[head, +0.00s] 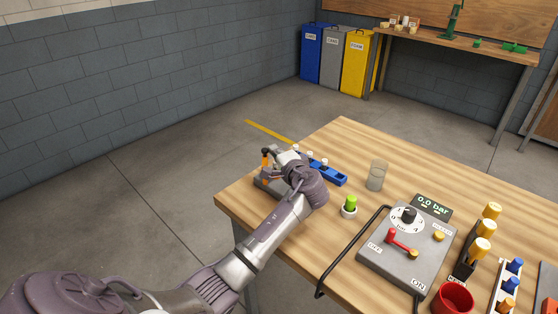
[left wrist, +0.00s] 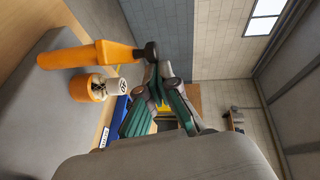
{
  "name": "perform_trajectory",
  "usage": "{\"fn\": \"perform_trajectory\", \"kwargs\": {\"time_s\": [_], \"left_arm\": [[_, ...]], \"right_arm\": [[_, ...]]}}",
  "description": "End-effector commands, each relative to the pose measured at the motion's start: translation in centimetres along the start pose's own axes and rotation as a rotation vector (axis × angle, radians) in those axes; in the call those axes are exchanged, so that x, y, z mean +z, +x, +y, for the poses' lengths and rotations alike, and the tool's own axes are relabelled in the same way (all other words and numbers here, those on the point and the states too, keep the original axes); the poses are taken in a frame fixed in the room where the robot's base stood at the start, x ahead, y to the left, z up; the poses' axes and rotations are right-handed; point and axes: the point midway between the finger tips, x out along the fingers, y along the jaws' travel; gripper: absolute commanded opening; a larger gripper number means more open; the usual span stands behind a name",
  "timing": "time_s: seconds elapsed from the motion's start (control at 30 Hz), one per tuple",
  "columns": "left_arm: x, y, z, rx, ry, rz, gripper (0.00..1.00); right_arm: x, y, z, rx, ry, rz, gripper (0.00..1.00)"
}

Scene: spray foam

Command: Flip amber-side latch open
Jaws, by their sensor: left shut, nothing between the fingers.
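An orange latch lever (left wrist: 95,54) with a dark round knob at its end shows in the left wrist view. It joins a grey block, and its orange part also shows in the head view (head: 265,160), where it stands up at the table's left corner. An orange cylinder with a marked white cap (left wrist: 98,88) sits beside the lever. My left gripper (left wrist: 158,80) is shut and empty, its fingertips close to the dark knob. I cannot tell whether they touch. In the head view my own wrist hides much of the grey block (head: 262,186). My right gripper is not in view.
A blue rack (head: 330,174) with white-capped pieces lies just beyond my wrist. A clear cup (head: 376,175), a green-topped piece (head: 350,206) and a grey control box (head: 385,258) with a pressure display stand to the right. The table's middle back is clear.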

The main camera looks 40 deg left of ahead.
Motion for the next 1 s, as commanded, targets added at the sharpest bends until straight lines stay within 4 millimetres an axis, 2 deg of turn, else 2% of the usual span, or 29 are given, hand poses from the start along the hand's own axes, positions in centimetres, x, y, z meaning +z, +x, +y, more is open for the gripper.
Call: {"fn": "perform_trajectory", "kwargs": {"time_s": [0.4,1.0], "left_arm": [[0.60,1.14,-0.26,0.001,0.000,0.002,0.00],[0.62,1.15,-0.25,0.001,0.000,0.002,0.00]], "right_arm": [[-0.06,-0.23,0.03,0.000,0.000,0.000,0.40],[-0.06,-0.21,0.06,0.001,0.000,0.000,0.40]]}}
